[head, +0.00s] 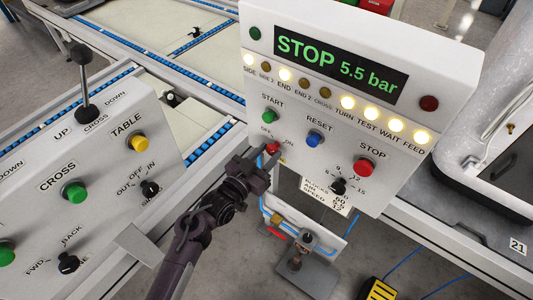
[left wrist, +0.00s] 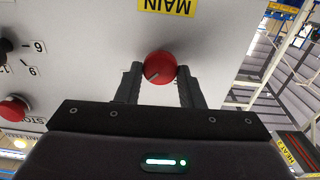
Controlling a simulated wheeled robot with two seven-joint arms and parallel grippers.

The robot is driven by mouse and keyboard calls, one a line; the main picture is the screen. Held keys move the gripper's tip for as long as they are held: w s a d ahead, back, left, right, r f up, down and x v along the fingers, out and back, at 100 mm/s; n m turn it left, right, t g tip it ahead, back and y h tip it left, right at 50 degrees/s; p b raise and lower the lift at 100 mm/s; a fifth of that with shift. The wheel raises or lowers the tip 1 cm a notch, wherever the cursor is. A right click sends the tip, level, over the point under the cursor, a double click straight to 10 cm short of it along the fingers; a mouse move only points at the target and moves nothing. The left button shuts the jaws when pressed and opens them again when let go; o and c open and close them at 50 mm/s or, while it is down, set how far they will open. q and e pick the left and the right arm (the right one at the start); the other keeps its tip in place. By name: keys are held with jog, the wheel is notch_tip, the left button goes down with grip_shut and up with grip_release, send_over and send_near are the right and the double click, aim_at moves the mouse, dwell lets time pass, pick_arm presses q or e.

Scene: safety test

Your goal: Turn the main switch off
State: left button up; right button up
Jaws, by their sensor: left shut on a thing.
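The main switch is a red round knob (head: 272,147) low on the left of the white control panel (head: 443,60), between the OFF and ON marks. In the left wrist view the knob (left wrist: 160,67) sits beside the yellow MAIN label (left wrist: 166,6), which appears upside down. A dark pointer line shows on its lower left there; I cannot read its setting in the head view. My left gripper (head: 264,163) has its two fingers either side of the knob, shut on it. My right gripper is not in view.
The panel display (head: 340,62) reads STOP 5.5 bar, with several lamps lit below. Green START (head: 268,116), blue RESET (head: 315,138) and red STOP (head: 364,167) buttons are close by. A second panel with a lever (head: 86,90) stands at left.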

pick_arm(q)
jog(key=shift+r+n+p, duration=0.15)
jog(key=shift+n+p, duration=0.75)
jog(key=shift+n, duration=0.3)
jog(key=n+p, duration=0.3)
jog(key=n, duration=0.2)
jog(key=n+p, duration=0.3)
jog(key=n, duration=0.2)
jog(key=shift+w+a+n, duration=0.1)
jog(key=shift+n, duration=0.3)
jog(key=n, duration=0.2)
jog(key=n+p, duration=0.1)
jog(key=n, duration=0.1)
jog(key=shift+f, duration=0.3)
jog(key=shift+n+p, duration=0.3)
jog(key=shift+f, duration=0.1)
jog(key=o, duration=1)
jog(key=shift+c, duration=0.2)
jog(key=shift+a, duration=0.1)
